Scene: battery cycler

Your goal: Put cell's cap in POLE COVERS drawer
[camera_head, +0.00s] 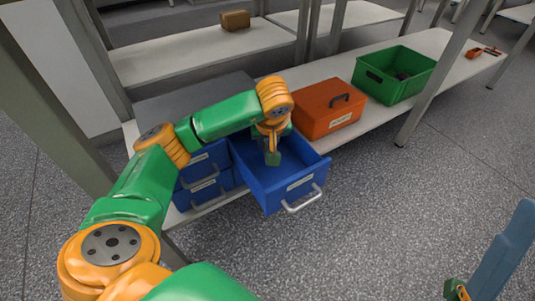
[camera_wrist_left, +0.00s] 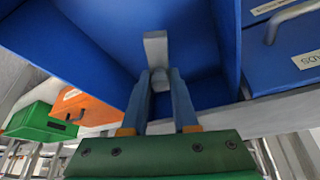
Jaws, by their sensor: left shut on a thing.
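My left gripper (camera_head: 272,157) reaches into the open blue drawer (camera_head: 305,187) from above. In the left wrist view its two blue-grey fingers (camera_wrist_left: 160,82) are shut on a small light-grey piece, which I take to be the cap (camera_wrist_left: 155,48). The cap's narrow part sticks out past the fingertips, with the blue drawer inside behind it. In the head view the cap cannot be made out. The drawer front has a label too small to read and a silver handle. My right gripper (camera_head: 480,275) shows only partly at the lower right. No cell can be made out.
Closed blue drawers (camera_head: 207,175) stand left of the open one. An orange box (camera_head: 330,112) with a dark handle and a green crate (camera_head: 376,84) holding dark items stand to the right on the shelf (camera_head: 440,45). A brown box (camera_head: 235,20) sits on the shelf behind.

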